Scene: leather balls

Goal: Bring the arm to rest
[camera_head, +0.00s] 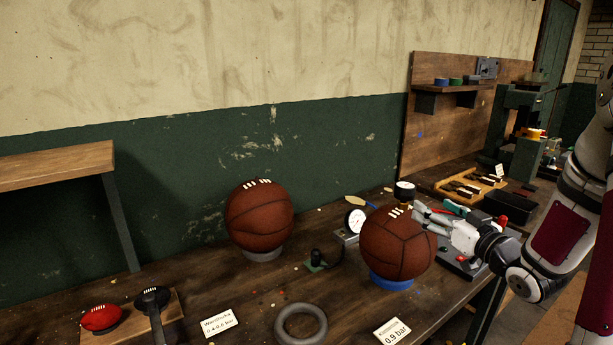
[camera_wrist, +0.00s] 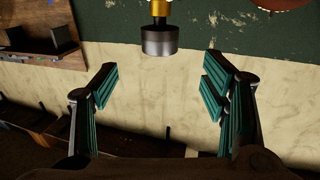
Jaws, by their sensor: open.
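My gripper (camera_head: 428,213) is beside the upper right of a brown leather ball (camera_head: 396,246), its fingers pointing left. In the wrist view its two green-padded fingers (camera_wrist: 158,88) are spread apart with nothing between them. A small dark gauge (camera_head: 405,187) with a brass stem stands at the top of this ball. A dark cylinder with a brass part (camera_wrist: 160,38), likely this gauge, shows beyond the fingertips in the wrist view. In the head view the fingers partly overlap the ball's edge, so I cannot tell whether they touch it.
The ball sits on a blue ring (camera_head: 391,281). A second ball (camera_head: 259,217) is on a grey ring at left. A dial gauge (camera_head: 356,220) stands between them. A loose grey ring (camera_head: 301,324) and label cards (camera_head: 392,332) lie in front. A wooden tray (camera_head: 468,186) is behind my gripper.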

